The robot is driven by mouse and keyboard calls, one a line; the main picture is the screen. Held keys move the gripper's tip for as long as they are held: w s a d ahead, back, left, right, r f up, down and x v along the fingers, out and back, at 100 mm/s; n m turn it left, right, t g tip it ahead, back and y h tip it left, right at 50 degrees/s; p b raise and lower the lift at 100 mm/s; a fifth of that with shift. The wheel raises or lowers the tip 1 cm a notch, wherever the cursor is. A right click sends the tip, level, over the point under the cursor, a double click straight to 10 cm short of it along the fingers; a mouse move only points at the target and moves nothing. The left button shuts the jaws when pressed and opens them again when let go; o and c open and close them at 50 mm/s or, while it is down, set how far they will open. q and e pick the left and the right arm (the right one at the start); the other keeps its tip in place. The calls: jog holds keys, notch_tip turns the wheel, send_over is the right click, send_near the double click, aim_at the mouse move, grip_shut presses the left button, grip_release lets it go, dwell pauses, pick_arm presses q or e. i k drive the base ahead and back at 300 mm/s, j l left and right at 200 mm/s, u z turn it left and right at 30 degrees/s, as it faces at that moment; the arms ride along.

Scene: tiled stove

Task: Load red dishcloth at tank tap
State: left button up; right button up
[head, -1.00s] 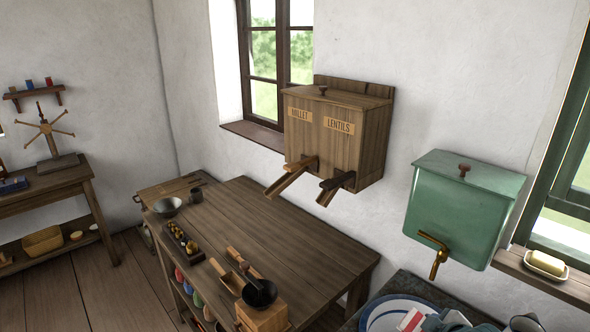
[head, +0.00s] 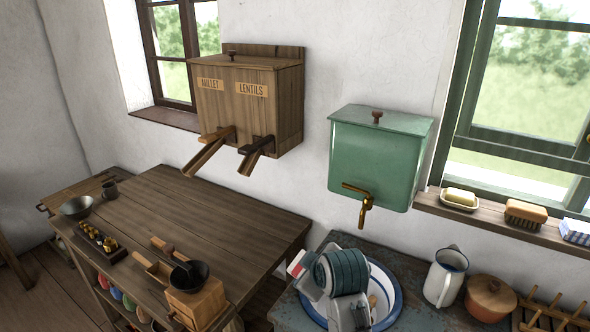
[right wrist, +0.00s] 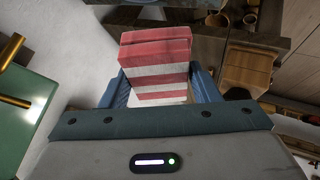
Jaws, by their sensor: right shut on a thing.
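The red dishcloth, with red and white stripes, fills the space between the blue fingers of my right gripper (right wrist: 163,88) in the right wrist view (right wrist: 155,50). My right gripper is shut on it. In the head view a small part of the dishcloth (head: 297,264) shows left of my right wrist, above the basin's left side. The green tank (head: 372,165) hangs on the wall, with its brass tap (head: 361,198) pointing down. The gripper and cloth are below and left of the tap, apart from it. My left gripper is not in view.
A white basin with a blue rim (head: 397,298) sits under the tap, partly hidden by my right arm. A white jug (head: 445,278) and a brown lidded pot (head: 490,297) stand to its right. The wooden dispenser (head: 250,100) hangs left of the tank, above a wooden table (head: 190,215).

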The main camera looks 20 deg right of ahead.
aim_at(345, 186)
jog(key=z, duration=1.05)
jog(key=i, duration=0.05)
